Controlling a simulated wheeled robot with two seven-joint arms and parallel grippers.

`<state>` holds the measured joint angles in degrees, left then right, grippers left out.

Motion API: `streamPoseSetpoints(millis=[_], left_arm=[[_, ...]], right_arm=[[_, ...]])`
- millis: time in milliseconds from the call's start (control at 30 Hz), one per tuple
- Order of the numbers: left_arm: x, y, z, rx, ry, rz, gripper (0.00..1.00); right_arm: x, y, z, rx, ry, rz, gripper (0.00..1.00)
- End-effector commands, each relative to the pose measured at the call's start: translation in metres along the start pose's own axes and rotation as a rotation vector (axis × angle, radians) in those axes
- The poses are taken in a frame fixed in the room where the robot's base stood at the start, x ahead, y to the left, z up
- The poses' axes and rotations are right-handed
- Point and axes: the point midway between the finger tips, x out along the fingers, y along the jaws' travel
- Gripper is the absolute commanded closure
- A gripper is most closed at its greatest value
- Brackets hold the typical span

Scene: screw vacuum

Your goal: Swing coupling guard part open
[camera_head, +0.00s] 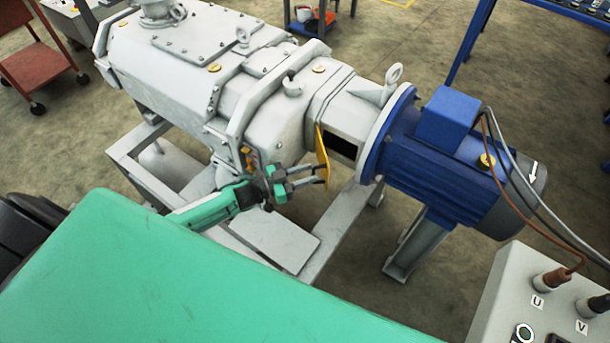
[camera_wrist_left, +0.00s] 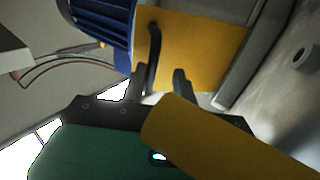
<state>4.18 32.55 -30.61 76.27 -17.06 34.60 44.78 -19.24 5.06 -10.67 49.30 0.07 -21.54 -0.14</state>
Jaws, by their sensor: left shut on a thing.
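The yellow coupling guard part (camera_head: 322,156) stands out at an angle from the housing between the grey machine and the blue motor. Beside it a dark opening (camera_head: 340,145) in the housing shows. In the left wrist view the guard is a flat yellow plate (camera_wrist_left: 205,45) with a black bar handle (camera_wrist_left: 153,55). My left gripper (camera_head: 318,178) is on the near side of the guard. Its fingers (camera_wrist_left: 155,88) are shut on the handle; the exact contact is small and dark. My right gripper is in neither view.
The blue motor (camera_head: 440,140) stands right of the guard, with cables running to a grey control box (camera_head: 510,300). The grey machine body (camera_head: 190,60) is at left, above a pale frame (camera_head: 290,255). A yellow bar (camera_wrist_left: 210,135) crosses the left wrist view's foreground.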

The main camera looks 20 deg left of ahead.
Motion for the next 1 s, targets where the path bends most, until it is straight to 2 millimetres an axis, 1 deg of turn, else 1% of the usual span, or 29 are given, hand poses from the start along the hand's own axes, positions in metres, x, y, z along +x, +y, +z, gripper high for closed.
streamPoseSetpoints(millis=[33, 300, 367, 433, 567, 800, 900, 1000], left_arm=[[0.0, -0.006, -0.002, 0.003, -0.001, -0.011, 0.8], [-0.001, -0.005, -0.001, 0.003, -0.001, -0.008, 0.8], [-0.004, -0.004, -0.001, 0.003, -0.001, -0.008, 0.8], [-0.011, -0.003, 0.0, 0.002, -0.002, -0.007, 0.8], [-0.035, -0.002, 0.001, 0.002, -0.004, -0.005, 0.8], [-0.09, 0.0, 0.002, 0.002, -0.005, -0.002, 0.8], [-0.109, 0.0, 0.001, 0.002, -0.004, -0.001, 0.8], [-0.123, 0.0, 0.001, 0.002, -0.002, -0.002, 0.8]], right_arm=[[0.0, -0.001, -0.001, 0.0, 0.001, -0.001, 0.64], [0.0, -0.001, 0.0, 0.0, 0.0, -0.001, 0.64], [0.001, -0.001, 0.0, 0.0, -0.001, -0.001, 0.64], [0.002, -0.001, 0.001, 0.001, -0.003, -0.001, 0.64], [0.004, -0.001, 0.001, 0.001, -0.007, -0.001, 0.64], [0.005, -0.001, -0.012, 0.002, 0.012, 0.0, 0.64], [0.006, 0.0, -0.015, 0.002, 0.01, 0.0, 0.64], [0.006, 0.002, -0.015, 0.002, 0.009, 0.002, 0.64]])
